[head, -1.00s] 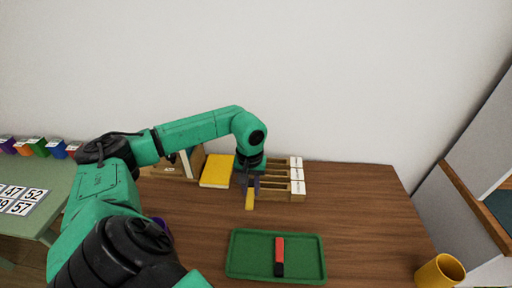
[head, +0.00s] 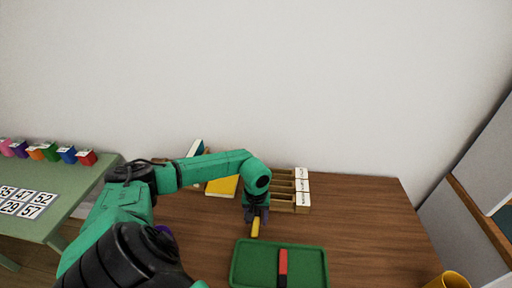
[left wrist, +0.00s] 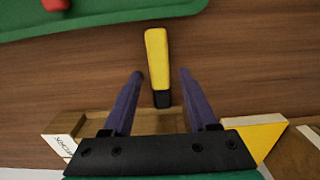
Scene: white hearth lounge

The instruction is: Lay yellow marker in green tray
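The yellow marker (head: 255,227), with a black end, sits between the purple fingers of my left gripper (head: 257,218), in front of the wooden rack and just behind the green tray (head: 242,279). In the left wrist view the marker (left wrist: 158,60) lies between the fingers of the left gripper (left wrist: 161,73), its yellow end reaching past the fingertips towards the tray (left wrist: 110,15). My right gripper is not in view.
A red and black marker (head: 283,262) lies in the tray's middle; the tray's left half is clear. The wooden rack (head: 301,190) and a yellow book (head: 221,187) stand behind. A yellow mug (head: 452,281) is at the right front. A green table (head: 70,190) stands left.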

